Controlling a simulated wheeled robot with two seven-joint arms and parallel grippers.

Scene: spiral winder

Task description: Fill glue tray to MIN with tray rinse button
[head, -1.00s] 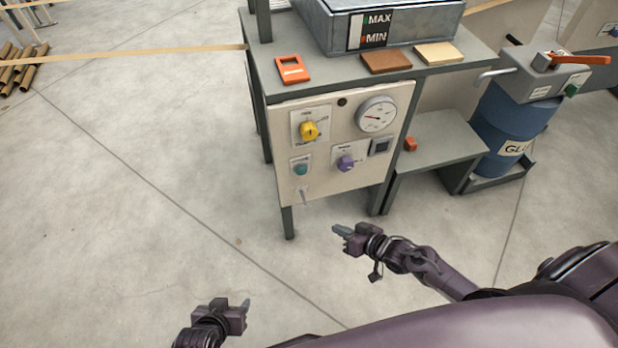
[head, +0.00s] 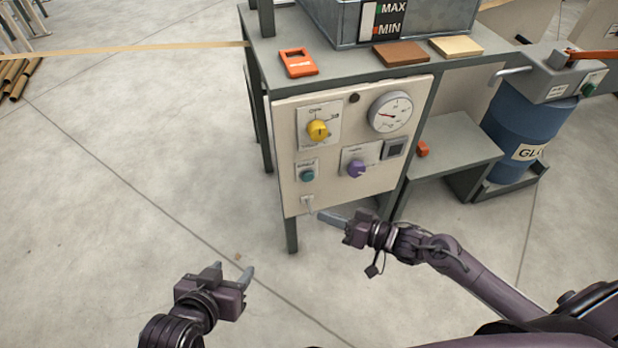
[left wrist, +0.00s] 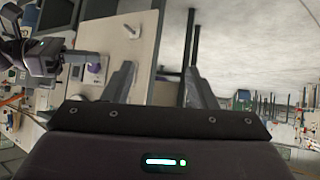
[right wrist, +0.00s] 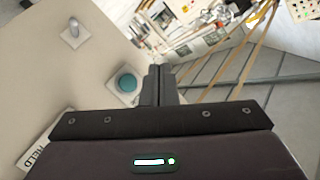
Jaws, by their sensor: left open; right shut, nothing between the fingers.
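The glue tray (head: 440,14) is a grey metal tank at the top edge of the head view, its inside out of sight. Its gauge plate (head: 382,20) reads MAX and MIN. Below, a pale panel (head: 330,190) carries a round teal button (head: 307,175), which also shows in the right wrist view (right wrist: 127,82); its small label is not clearly legible. My right gripper (head: 322,217) is shut and empty, below and right of the button in the head view, apart from it. My left gripper (head: 232,270) is open and empty, left of the panel over the floor.
The panel also bears a yellow knob (head: 318,131), a purple knob (head: 356,168), a dial (head: 391,111), a dark square switch (head: 394,149) and a small toggle (head: 308,202). An orange item (head: 299,63) lies on the table. A blue glue drum (head: 525,130) stands right.

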